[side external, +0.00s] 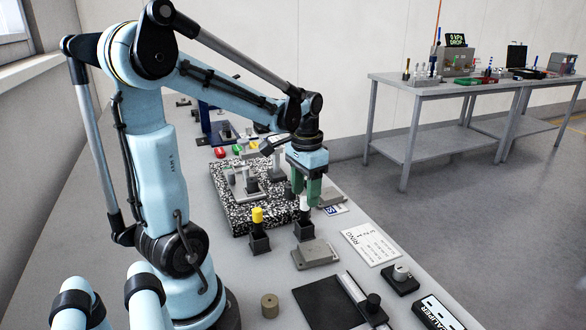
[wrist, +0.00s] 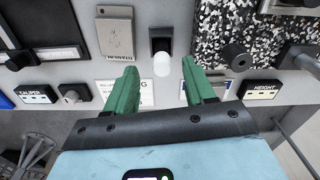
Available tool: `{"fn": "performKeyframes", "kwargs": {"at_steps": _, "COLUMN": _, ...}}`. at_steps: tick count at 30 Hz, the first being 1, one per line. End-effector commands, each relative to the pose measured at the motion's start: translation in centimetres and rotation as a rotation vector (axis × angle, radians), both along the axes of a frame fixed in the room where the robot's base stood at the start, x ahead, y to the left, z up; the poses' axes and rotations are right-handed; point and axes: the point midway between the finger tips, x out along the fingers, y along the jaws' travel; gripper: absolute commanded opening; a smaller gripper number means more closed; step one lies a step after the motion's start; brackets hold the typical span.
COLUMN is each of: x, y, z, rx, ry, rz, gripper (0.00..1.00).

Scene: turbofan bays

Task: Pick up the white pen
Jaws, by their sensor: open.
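The white pen (side external: 304,203) stands upright in a small dark holder (side external: 304,229) on the bench. In the wrist view the pen's white end (wrist: 162,64) sticks out of its dark holder (wrist: 161,39). My gripper (side external: 306,197) points down with its green fingers close to the pen's top. In the wrist view the gripper (wrist: 160,64) is open, and the white end appears in the gap between the fingertips, nearer neither by much. No contact shows, and I cannot tell whether the tips are level with the pen or still above it.
A yellow-topped pen (side external: 257,215) stands in a similar holder to the left. A speckled black slab (side external: 228,205) with fixtures lies behind. A grey metal block (side external: 314,254), a white printed card (side external: 370,244) and a dark plate with a knob (side external: 330,303) lie nearby.

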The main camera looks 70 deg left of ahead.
Motion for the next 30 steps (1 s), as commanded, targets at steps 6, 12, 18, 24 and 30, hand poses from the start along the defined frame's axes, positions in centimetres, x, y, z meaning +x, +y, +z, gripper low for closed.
{"fn": "performKeyframes", "kwargs": {"at_steps": 6, "x": 0.0, "y": 0.1, "z": -1.3, "rx": 0.0, "ry": 0.0, "rz": 0.0, "gripper": 0.54}}
{"fn": "performKeyframes", "kwargs": {"at_steps": 12, "x": 0.0, "y": 0.2, "z": -3.8, "rx": 0.0, "ry": -0.001, "rz": 0.0, "gripper": 0.54}}
{"fn": "performKeyframes", "kwargs": {"at_steps": 18, "x": 0.0, "y": 0.2, "z": -5.2, "rx": 0.001, "ry": -0.001, "rz": 0.0, "gripper": 0.54}}
{"fn": "performKeyframes", "kwargs": {"at_steps": 24, "x": 0.0, "y": 0.2, "z": -5.4, "rx": 0.001, "ry": -0.001, "rz": 0.0, "gripper": 0.54}}
{"fn": "performKeyframes", "kwargs": {"at_steps": 30, "x": 0.0, "y": 0.2, "z": -5.3, "rx": 0.001, "ry": -0.001, "rz": 0.0, "gripper": 0.34}}
